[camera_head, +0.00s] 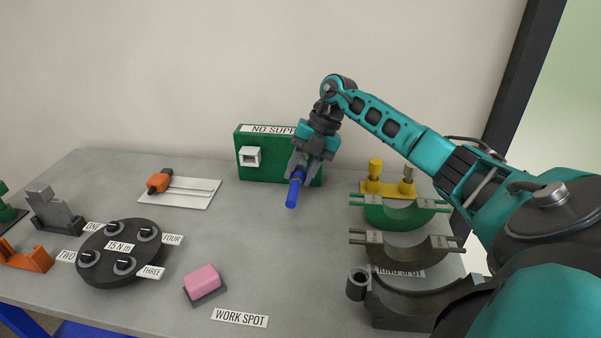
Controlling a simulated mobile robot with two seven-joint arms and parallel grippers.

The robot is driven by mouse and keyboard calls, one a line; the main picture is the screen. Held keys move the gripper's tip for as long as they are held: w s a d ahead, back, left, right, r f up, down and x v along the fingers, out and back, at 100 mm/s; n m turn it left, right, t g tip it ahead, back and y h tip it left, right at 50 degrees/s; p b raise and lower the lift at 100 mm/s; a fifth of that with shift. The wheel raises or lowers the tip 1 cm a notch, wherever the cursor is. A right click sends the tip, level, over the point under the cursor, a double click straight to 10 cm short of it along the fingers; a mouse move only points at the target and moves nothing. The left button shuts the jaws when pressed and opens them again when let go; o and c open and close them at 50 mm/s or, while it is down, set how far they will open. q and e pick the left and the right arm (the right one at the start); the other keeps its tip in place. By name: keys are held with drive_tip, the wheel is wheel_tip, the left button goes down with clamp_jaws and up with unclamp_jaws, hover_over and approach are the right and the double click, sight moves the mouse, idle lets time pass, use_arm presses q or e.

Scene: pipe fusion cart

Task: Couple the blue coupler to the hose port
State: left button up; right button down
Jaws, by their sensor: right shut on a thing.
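The blue coupler (293,190) is a short blue cylinder, tilted and pointing down. My right gripper (300,168) is shut on its upper end and holds it in front of the green box. The green box (268,168) stands at the back of the table, with a sign that starts "NO SUPP" on top, partly hidden by my gripper. A white square fitting (250,156) sits on its front face, left of my gripper; I cannot tell if it is the hose port. The coupler is apart from this fitting. My left gripper is not in view.
Half-ring clamps (400,216) and a yellow holder (375,188) stand at the right under my right arm. A dark round disc (120,270) with several knobs, a pink block (202,279) and a white plate (190,194) lie left. The table centre (270,240) is clear.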

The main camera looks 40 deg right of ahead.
drive_tip(key=shift+w+d, duration=0.75)
drive_tip(key=shift+d, duration=0.15)
drive_tip(key=c, duration=0.6)
unclamp_jaws()
drive_tip(key=v, duration=1.3)
drive_tip(key=shift+s+a, duration=0.1)
